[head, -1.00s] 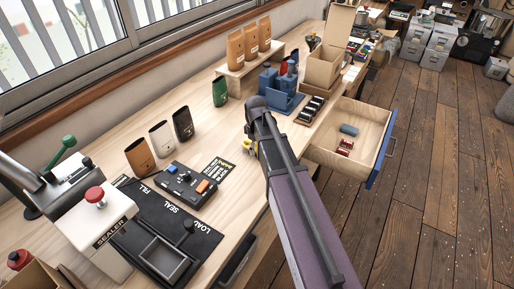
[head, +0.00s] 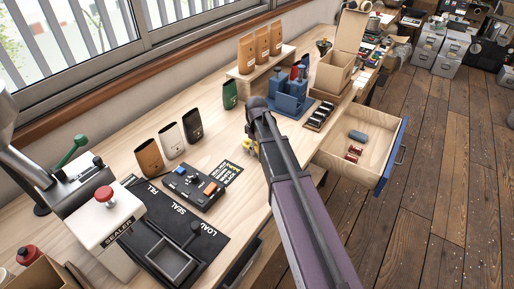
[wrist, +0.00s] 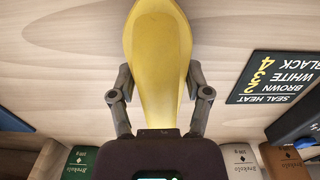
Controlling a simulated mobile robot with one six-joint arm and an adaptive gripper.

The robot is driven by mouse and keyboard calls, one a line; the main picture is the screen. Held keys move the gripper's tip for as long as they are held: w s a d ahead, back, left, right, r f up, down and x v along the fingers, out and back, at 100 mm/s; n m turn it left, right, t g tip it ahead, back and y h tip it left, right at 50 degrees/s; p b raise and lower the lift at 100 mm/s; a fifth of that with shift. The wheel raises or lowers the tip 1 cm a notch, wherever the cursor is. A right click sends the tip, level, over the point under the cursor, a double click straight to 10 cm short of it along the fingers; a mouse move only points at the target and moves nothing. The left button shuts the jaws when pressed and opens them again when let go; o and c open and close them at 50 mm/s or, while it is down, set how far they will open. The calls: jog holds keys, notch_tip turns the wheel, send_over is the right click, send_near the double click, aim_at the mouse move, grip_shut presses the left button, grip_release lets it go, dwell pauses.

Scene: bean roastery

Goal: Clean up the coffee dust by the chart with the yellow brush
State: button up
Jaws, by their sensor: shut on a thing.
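My gripper (wrist: 160,85) is shut on the yellow brush (wrist: 157,42), with one dark finger on each side of it. The brush runs upward from between the fingers to the top edge of the wrist view. In the head view a bit of yellow (head: 248,147) shows beside my arm, which hides most of the gripper. The black chart (head: 230,172) lies on the bench just left of it; it also shows in the wrist view (wrist: 272,78), right of the brush and apart from it. I cannot make out coffee dust in either view.
A control box (head: 190,186) lies beside the chart, with the sealer (head: 104,213) at left. Three pouches (head: 171,140) stand behind, and a green pouch (head: 230,95). A blue holder (head: 291,101) stands beyond my arm. An open drawer (head: 391,165) juts out at right.

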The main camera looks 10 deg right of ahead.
jog(key=shift+r, duration=0.1)
jog(key=shift+r+p, duration=2.95)
jog(key=shift+p, duration=0.1)
jog(key=shift+r, duration=0.1)
jog(key=shift+r+p, duration=1.4)
jog(key=shift+p, duration=0.1)
